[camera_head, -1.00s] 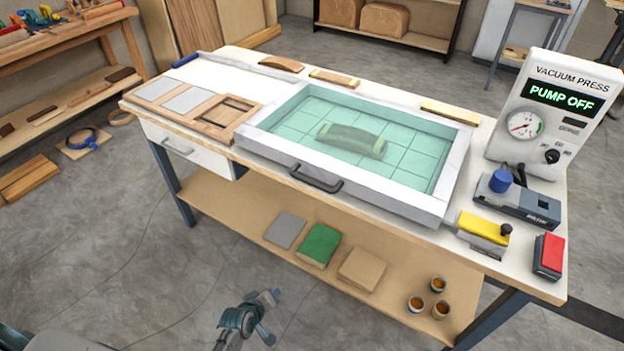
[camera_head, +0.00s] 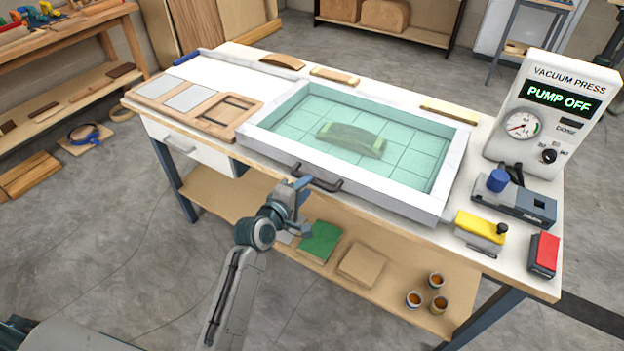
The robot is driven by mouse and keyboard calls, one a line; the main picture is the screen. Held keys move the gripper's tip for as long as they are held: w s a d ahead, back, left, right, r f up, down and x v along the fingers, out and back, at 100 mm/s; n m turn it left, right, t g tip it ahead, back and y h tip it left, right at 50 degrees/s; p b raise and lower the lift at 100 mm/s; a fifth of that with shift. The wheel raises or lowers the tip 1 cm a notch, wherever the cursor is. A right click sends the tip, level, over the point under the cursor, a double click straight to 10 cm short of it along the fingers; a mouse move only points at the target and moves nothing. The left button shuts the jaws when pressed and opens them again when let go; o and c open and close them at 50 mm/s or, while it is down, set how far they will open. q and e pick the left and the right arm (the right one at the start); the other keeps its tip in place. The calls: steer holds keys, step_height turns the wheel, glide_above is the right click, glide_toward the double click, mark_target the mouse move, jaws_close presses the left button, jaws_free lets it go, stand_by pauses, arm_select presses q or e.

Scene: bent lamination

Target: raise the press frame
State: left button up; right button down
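The press frame (camera_head: 400,203) is a pale grey rectangular frame with a clear greenish membrane (camera_head: 310,110). It lies flat and lowered on the white bench. A curved green piece (camera_head: 350,140) shows under the membrane. A dark handle (camera_head: 325,185) is on the frame's front side. My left gripper (camera_head: 303,208) is in front of the bench, close to the left end of the handle. Its fingers look apart, with nothing seen between them. Whether it touches the handle cannot be told. My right gripper is out of view.
The vacuum press box (camera_head: 548,128) at the right reads PUMP OFF. A yellow block (camera_head: 480,226) and a red block (camera_head: 544,252) sit at the right front. Wooden frames (camera_head: 222,115) lie left of the press. The lower shelf (camera_head: 215,195) holds several items.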

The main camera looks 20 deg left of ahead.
arm_select(q)
steer(key=shift+x, duration=2)
jaws_close()
